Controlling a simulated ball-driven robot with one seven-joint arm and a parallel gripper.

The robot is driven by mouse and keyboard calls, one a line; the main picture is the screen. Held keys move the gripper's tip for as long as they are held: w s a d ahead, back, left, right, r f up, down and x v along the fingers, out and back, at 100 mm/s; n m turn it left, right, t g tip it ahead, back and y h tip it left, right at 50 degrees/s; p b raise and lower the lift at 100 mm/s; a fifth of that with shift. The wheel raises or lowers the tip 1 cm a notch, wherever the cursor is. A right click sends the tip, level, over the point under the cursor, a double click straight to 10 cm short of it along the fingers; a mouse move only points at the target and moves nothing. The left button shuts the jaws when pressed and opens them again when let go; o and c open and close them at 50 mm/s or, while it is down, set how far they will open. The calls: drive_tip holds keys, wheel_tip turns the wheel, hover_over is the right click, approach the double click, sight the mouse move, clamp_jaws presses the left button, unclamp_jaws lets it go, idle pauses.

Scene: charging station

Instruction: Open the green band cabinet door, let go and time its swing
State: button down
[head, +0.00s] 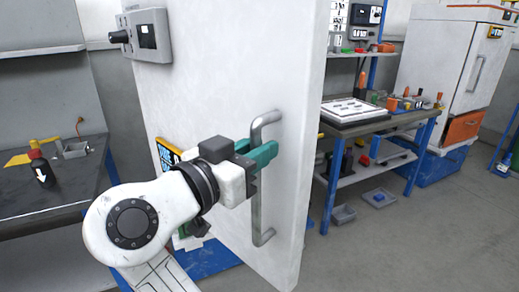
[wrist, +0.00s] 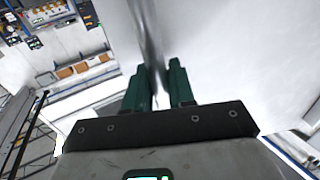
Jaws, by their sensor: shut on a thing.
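The large white cabinet door (head: 225,85) fills the middle of the head view, standing upright with its right edge toward the workbenches. A grey vertical bar handle (head: 257,205) is mounted near that edge. My gripper (head: 262,153) has its teal fingers shut on the handle's upper half. In the wrist view the handle (wrist: 151,35) runs up from between the two fingers (wrist: 160,85). A little green shows low behind my arm, but I cannot tell whether it is the door's band. The cabinet body and the hinge are hidden, and I cannot tell how far the door is open.
A blue-legged workbench (head: 380,125) with a white tray is behind the door at right. A white oven-like cabinet (head: 460,60) stands further right. Grey bins lie on the floor; the right foreground floor is clear.

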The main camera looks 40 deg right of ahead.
drive_tip(key=shift+s, duration=0.1)
drive_tip(key=c, duration=1.1)
unclamp_jaws()
